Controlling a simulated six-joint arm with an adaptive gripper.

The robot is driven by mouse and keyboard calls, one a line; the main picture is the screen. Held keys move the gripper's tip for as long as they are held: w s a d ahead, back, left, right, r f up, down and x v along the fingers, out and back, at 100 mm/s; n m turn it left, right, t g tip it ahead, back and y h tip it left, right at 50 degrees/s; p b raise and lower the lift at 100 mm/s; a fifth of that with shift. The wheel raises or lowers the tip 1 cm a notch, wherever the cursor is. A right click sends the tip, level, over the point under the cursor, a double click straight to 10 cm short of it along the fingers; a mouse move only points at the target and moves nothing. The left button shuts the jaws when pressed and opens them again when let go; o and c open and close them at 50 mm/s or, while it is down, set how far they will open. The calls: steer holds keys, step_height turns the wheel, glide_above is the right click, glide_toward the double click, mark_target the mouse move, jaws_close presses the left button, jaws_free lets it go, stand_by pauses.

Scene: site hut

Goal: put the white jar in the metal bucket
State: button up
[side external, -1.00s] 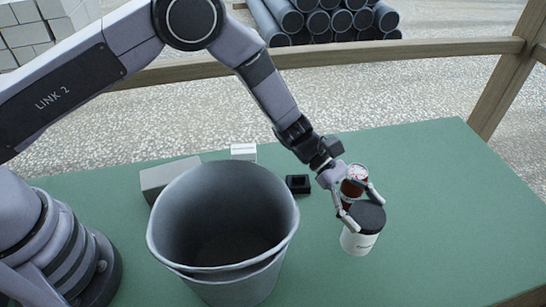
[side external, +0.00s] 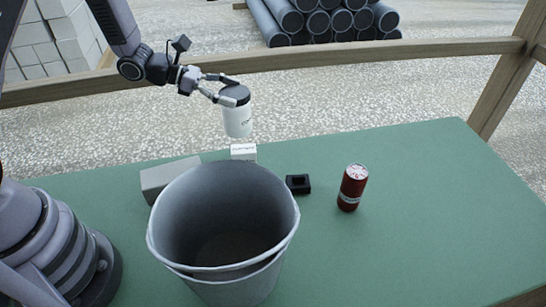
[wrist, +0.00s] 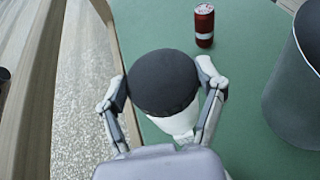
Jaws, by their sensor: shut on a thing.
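The white jar (side external: 237,121) has a dark lid and hangs upright in my gripper (side external: 228,90), well above the table height. My gripper is shut on the jar near its lid. In the wrist view the dark lid (wrist: 163,82) sits between the two fingers and hides most of the white body. The metal bucket (side external: 274,262) is grey and stands open on the green table, below and in front of the jar in the side view. The bucket (wrist: 296,95) also shows at the right edge of the wrist view. The jar is apart from the bucket.
A red can (side external: 352,188) stands right of the bucket, with a small black block (side external: 298,184) between them. A grey block (side external: 168,177) and a small white box (side external: 243,151) lie behind the bucket. A wooden rail (side external: 420,49) runs behind the table (side external: 430,200).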

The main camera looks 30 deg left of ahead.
steer(key=s+a+f+m+g+h, duration=0.1)
steer(key=s+f+m+g, duration=0.2)
steer(key=s, duration=0.5)
steer(key=s+a+f+m+g, duration=0.1)
steer(key=s+m+g, duration=0.35)
steer(key=s, duration=0.25)
steer(key=s+f+m+g+h, duration=0.1)
steer(key=s+f+m+g, duration=0.2)
steer(key=s, duration=0.5)
step_height(320, 180, down, 7)
steer(key=g, duration=0.1)
steer(key=shift+a, duration=0.2)
steer(key=shift+w+f, duration=0.1)
steer(key=o, duration=1.2)
